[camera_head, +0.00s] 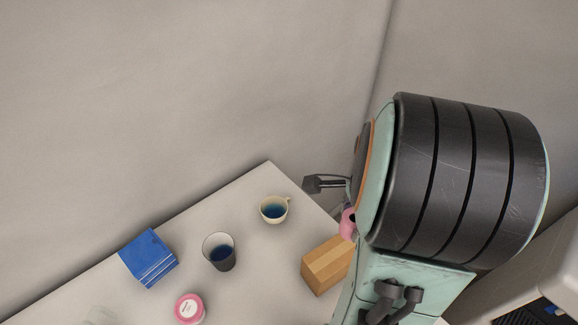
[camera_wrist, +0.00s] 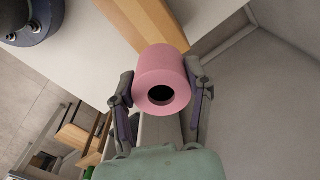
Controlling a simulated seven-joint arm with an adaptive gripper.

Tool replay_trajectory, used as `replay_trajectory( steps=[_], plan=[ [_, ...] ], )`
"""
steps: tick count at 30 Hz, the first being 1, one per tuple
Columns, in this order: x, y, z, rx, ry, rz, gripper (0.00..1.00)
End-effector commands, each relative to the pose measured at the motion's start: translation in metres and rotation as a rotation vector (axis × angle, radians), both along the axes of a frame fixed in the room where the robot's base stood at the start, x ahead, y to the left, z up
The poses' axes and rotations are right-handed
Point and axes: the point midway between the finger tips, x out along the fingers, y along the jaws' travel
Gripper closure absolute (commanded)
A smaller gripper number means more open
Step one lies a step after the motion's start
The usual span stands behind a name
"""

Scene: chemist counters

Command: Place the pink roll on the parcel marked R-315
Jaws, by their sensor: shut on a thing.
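The pink roll (camera_wrist: 163,66) is held between the two fingers of my gripper (camera_wrist: 160,80), its dark core hole facing the wrist camera. In the head view only a small part of the pink roll (camera_head: 347,225) shows beside my arm, which hides most of my gripper. A brown parcel (camera_head: 320,268) stands on the counter just below and left of the roll in the head view. The brown parcel (camera_wrist: 148,20) also shows behind the roll in the wrist view. No marking on it is readable. Whether the roll touches the parcel cannot be told.
The counter's edge runs close to the parcel. Grey walls stand behind it.

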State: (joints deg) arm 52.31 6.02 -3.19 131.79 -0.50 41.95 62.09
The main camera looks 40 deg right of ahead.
Motion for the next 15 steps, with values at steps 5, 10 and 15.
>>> replay_trajectory(
  steps=[5,10,15],
  plan=[
    [0.000,0.001,-0.025,0.004,0.003,0.002,0.86],
    [0.000,0.001,-0.051,0.005,0.003,0.002,0.86],
    [0.000,0.001,-0.060,0.001,0.000,0.003,0.86]
  ],
)
